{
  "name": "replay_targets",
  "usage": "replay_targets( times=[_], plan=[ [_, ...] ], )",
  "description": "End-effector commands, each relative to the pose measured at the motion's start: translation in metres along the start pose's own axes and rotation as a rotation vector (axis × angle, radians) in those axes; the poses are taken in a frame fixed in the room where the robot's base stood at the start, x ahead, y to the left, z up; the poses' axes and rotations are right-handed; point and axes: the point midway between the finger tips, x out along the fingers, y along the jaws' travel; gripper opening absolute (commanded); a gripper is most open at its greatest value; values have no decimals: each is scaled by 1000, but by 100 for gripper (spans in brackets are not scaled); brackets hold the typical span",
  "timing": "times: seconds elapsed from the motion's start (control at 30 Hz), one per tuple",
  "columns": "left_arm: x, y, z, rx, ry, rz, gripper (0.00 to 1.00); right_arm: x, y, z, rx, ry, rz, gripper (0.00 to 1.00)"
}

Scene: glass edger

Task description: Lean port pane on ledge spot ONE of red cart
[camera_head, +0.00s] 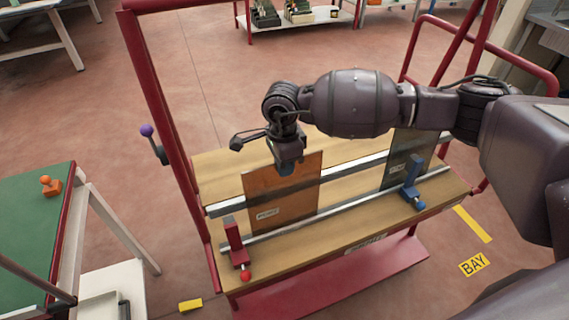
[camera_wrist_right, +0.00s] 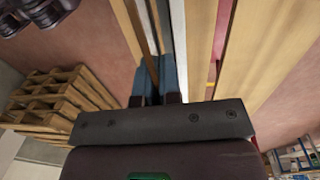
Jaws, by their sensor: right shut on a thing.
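My right gripper (camera_head: 288,168) is shut on the top edge of an orange-brown pane (camera_head: 283,200) with a small label, its lettering too small to read surely. The pane stands nearly upright on the left part of the red cart (camera_head: 174,120), behind the front rail and against or near the rear rail; I cannot tell whether its lower edge rests on the wooden ledge (camera_head: 345,248). In the right wrist view the blue fingers (camera_wrist_right: 160,80) close around the pane's thin edge (camera_wrist_right: 148,62). My left gripper is not in view.
A dark grey pane (camera_head: 403,160) stands at the cart's right. A red clamp (camera_head: 235,245) and a blue clamp (camera_head: 413,182) sit on the front rail. A green-topped table (camera_head: 35,225) is left. Pallets (camera_wrist_right: 55,100) show in the wrist view.

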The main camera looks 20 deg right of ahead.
Motion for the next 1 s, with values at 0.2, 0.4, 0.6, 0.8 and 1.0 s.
replay_targets(
  times=[0.2, 0.4, 0.6, 0.8, 1.0],
  plan=[
    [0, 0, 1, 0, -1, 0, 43, 1, 0, 0, 0, -1, -2, 0],
    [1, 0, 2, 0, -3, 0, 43, 4, 0, 0, -1, -1, -2, 0],
    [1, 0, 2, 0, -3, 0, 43, 5, 0, 0, 0, -1, -2, 14],
    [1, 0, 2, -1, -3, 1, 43, 5, 0, 0, 0, -1, -1, 35],
    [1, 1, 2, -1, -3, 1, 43, 7, 0, 0, 0, 1, 2, 35]
  ],
)
